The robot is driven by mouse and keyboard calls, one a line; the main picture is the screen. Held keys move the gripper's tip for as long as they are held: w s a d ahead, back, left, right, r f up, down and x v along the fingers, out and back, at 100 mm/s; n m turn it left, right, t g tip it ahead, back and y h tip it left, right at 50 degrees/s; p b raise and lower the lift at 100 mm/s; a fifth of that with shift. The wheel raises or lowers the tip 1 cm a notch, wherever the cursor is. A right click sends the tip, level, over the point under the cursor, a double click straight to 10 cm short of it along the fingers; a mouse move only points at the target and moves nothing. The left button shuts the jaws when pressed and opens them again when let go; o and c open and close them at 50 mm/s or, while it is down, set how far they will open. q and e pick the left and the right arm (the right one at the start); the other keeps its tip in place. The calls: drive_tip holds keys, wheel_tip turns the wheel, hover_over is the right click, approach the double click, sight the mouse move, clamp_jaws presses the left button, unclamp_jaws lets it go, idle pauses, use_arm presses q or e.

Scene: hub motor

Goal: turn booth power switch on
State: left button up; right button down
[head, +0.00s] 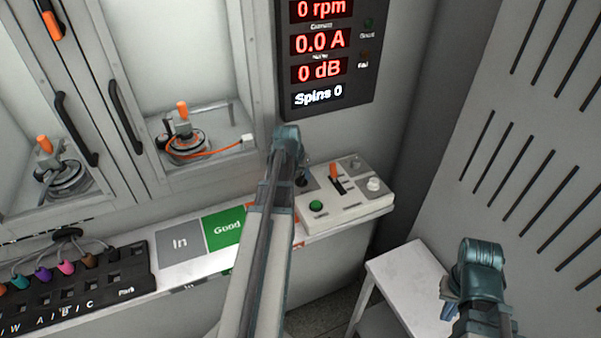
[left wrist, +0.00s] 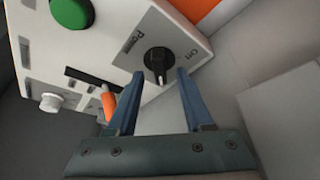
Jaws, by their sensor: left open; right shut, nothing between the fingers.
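The booth power switch is a black rotary knob (left wrist: 158,62) with a pale pointer mark, on the white control box (head: 345,212). In the left wrist view, "On" is printed to its upper right, and the pointer faces down towards my gripper. My left gripper (left wrist: 161,74) is open, with one blue finger on each side of the knob's near part. Whether the fingers touch it cannot be told. In the head view my left gripper (head: 300,165) is over the box's left end and partly hides the knob. My right gripper (head: 449,298) is shut and empty, far to the right.
The box also carries a green button (head: 316,206), an orange-handled lever (head: 335,174) and a white knob (head: 374,184). A display (head: 325,55) above reads 0 rpm, 0.0 A, 0 dB. A white side table (head: 408,272) stands at lower right. Glazed booth doors are at left.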

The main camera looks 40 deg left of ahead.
use_arm(q)
drive_tip(key=p+v, duration=1)
drive_tip(key=v, duration=0.2)
drive_tip(key=shift+d, duration=0.15)
drive_tip(key=d+f+m+g+h, duration=0.15)
drive_tip(key=d+m, duration=0.25)
drive_tip(key=d, duration=2)
drive_tip(key=s+d+m+g+y, duration=0.1)
drive_tip(key=s+d, duration=0.3)
drive_tip(key=d, duration=0.5)
drive_tip(key=s+d+m+g, duration=0.2)
drive_tip(key=s+d, duration=0.3)
drive_tip(key=d, duration=0.3)
drive_tip(key=shift+s+d+y, duration=0.2)
drive_tip(key=shift+d+y, duration=0.15)
drive_tip(key=shift+d, duration=0.05)
